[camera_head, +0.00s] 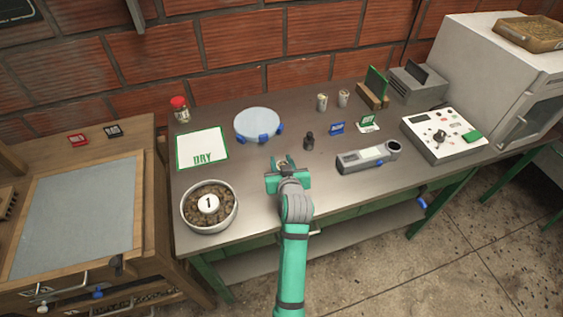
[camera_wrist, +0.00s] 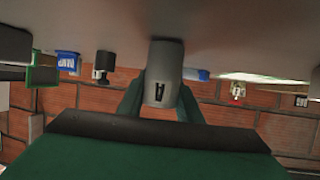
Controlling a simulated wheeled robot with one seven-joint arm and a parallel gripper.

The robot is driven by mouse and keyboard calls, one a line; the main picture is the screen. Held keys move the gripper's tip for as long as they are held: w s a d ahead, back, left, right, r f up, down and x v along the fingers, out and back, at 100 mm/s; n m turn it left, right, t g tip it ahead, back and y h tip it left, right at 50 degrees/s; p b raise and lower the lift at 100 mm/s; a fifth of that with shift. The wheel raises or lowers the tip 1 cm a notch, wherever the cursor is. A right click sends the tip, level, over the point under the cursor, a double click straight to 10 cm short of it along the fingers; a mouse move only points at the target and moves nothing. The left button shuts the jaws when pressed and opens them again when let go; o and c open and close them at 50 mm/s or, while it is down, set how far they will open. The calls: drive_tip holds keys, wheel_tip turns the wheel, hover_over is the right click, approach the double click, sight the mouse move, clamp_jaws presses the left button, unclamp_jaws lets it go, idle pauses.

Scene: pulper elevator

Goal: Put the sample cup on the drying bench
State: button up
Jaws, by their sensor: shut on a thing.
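My gripper (camera_head: 281,164) is shut on a grey cylindrical thing, which I take to be the sample cup (camera_wrist: 164,68). In the wrist view it stands between my teal fingers (camera_wrist: 160,97) and carries a small dark mark. That view is upside down. In the head view the cup is mostly hidden by my gripper, over the front middle of the metal table (camera_head: 270,160). I cannot tell whether it touches the tabletop. A wooden bench with a grey screen surface (camera_head: 78,215), which looks like the drying bench, stands at the far left, its screen bare.
A bowl of beans marked 1 (camera_head: 187,207), a DRY mat (camera_head: 203,148), a round blue-clamped dish (camera_head: 257,123) and a red-lidded jar (camera_head: 180,109) stand left. A black object (camera_head: 309,141) and a handheld meter (camera_head: 365,158) are right. Two small cups (camera_head: 322,102) stand behind.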

drive_tip(key=shift+f, duration=0.15)
drive_tip(key=o, duration=1.1)
drive_tip(key=shift+c, duration=0.2)
drive_tip(key=v, duration=1.2)
